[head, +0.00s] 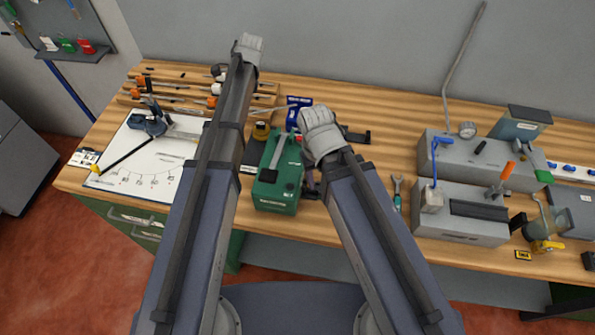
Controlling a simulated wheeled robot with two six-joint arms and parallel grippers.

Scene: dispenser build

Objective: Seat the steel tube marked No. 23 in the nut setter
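I cannot make out a No. 23 marking on any part, and I cannot tell for certain which tool is the nut setter. A green metal box (277,192) with a grey bar on top stands on the bench between my arms. A thin pale rod (262,109) shows just right of my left arm; I cannot tell if it is the tube. My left gripper (249,47) is far forward, over the bench's back edge in the picture. My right gripper (319,128) is just right of the green box. The fingers of both are hidden, so their state does not show.
A wooden rack (160,91) of orange-handled tools stands at the back left, with a white marked sheet (150,183) before it. The bench top (385,150) between is mostly clear.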

